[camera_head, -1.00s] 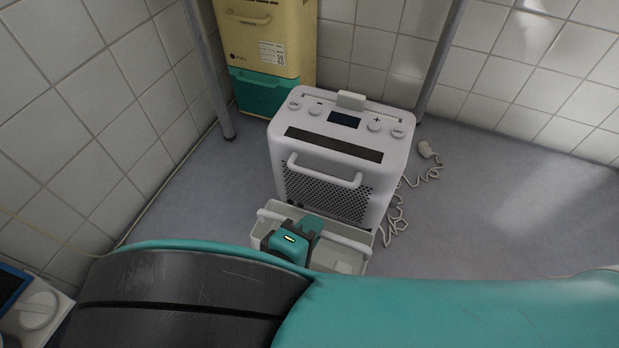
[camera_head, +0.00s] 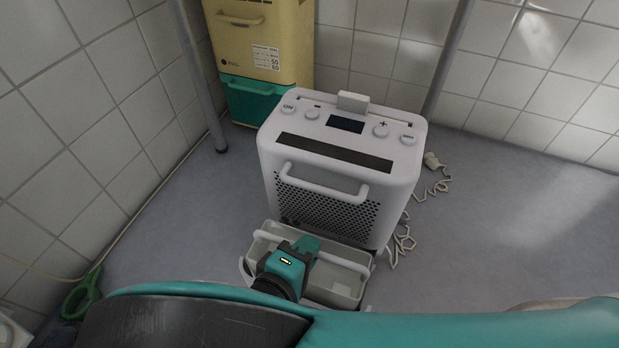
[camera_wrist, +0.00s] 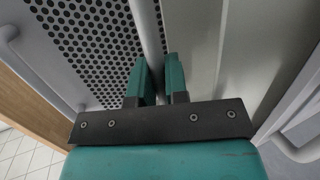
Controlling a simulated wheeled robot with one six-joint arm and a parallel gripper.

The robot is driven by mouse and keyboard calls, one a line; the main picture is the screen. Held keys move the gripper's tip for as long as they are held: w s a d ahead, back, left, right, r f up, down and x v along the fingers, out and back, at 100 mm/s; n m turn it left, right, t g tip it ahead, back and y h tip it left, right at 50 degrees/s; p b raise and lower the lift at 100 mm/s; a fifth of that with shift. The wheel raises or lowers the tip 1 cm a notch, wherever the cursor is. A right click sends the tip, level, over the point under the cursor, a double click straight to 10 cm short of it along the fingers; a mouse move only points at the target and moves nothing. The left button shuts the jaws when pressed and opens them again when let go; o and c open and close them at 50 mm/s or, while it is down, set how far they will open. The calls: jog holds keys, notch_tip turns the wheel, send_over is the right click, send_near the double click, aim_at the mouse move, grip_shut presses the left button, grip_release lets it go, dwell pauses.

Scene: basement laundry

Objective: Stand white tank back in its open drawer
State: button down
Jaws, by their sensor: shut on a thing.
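The white tank (camera_head: 338,282) is a pale open-topped box at the foot of the white appliance's perforated front. A white bar handle (camera_head: 345,263) runs across its top. My gripper (camera_head: 302,250) reaches in from below and is shut on this handle. In the wrist view the teal fingers (camera_wrist: 160,80) close around the bar (camera_wrist: 148,35), with the perforated front on the left and a pale wall on the right. The drawer is hard to tell apart from the tank; a white curved edge (camera_head: 243,270) shows at the tank's left. The tank's underside is hidden.
The white appliance (camera_head: 345,155) stands upright behind the tank, its coiled cord (camera_head: 405,238) on its right. A yellow and green unit (camera_head: 262,55) stands behind left. Grey posts (camera_head: 203,80) flank them. A green-handled object (camera_head: 82,295) lies lower left.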

notch_tip(320, 180, down, 3)
jog(key=shift+f+b, duration=0.1)
jog(key=shift+b, duration=1.15)
jog(key=shift+f, duration=0.45)
jog(key=c, duration=1.1)
grip_release()
jog(key=shift+c, duration=0.2)
